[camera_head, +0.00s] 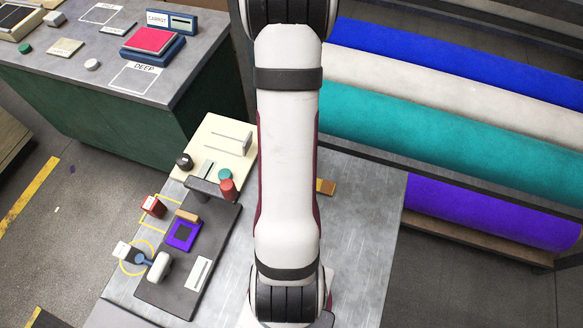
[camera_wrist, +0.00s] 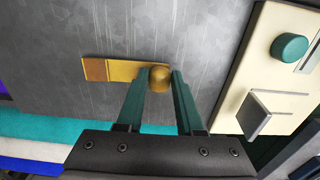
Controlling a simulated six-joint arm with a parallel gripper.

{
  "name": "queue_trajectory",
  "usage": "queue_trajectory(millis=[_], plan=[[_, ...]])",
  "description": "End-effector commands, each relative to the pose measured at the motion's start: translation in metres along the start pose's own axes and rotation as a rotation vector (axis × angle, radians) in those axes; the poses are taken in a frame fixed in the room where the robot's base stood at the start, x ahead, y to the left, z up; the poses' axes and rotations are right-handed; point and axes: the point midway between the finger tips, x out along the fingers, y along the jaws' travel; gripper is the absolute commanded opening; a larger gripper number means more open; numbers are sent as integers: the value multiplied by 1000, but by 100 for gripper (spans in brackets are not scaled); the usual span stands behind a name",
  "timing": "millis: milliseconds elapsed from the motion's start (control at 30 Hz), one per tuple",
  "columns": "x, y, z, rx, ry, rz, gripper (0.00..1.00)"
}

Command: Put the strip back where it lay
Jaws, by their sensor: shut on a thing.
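The strip is a flat yellow bar with a brown left end and a rounded golden knob at its right end. In the wrist view the strip (camera_wrist: 118,71) shows over the grey table top. My gripper (camera_wrist: 160,76) has two green fingers, shut on the strip's knob. I cannot tell whether the strip touches the table or hangs just above it. In the head view a short brown-yellow end of the strip (camera_head: 326,187) shows just right of my arm. My arm hides the rest of it and my gripper there.
A cream board (camera_head: 213,135) with knobs and a dark tray (camera_head: 168,293) with a purple square piece (camera_head: 184,235) stand left of my arm. A red block (camera_head: 153,206) sits by yellow outlines. Felt rolls (camera_head: 450,135) lie at the right. The table right of my arm looks clear.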

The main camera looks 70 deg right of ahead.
Motion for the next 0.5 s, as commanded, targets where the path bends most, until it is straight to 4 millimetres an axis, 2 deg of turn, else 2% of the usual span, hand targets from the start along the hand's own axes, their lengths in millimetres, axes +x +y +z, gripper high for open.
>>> queue_trajectory(millis=[500], plan=[[6, 0, 0, 0, 0, 0, 0]])
